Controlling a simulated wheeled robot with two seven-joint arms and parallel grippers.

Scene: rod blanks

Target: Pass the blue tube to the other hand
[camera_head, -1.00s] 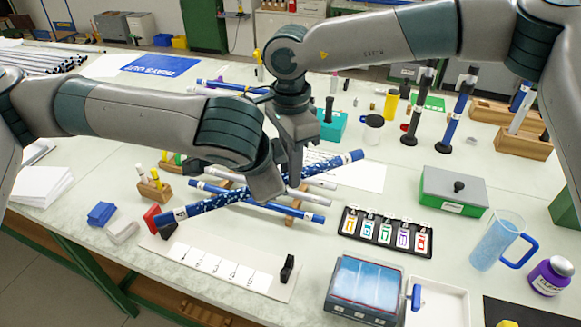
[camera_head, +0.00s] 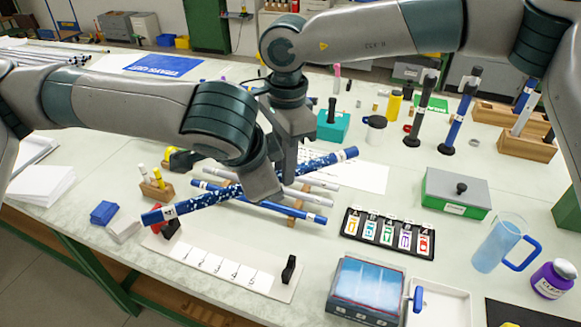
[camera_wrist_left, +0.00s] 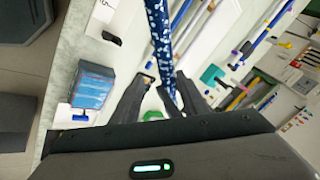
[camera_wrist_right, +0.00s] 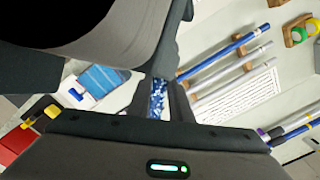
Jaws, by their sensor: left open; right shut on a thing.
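The blue tube with white speckles (camera_head: 327,161) is held slanted above the bench, its near end at the left. My right gripper (camera_head: 290,168) is shut on it near its middle; the right wrist view shows a short piece of the speckled tube (camera_wrist_right: 157,98) between the fingers. My left gripper (camera_head: 264,184) is close beside the right one. In the left wrist view my left gripper's fingers (camera_wrist_left: 162,80) stand apart, one on each side of the tube (camera_wrist_left: 160,35). In the head view the arms hide the tube's middle.
Below the tube, a plain blue tube (camera_head: 290,213) and grey tubes lie on a wooden rack. A numbered white board (camera_head: 222,268) is in front, a card tray (camera_head: 388,233) and green box (camera_head: 455,193) to the right. Pale bench shows between them.

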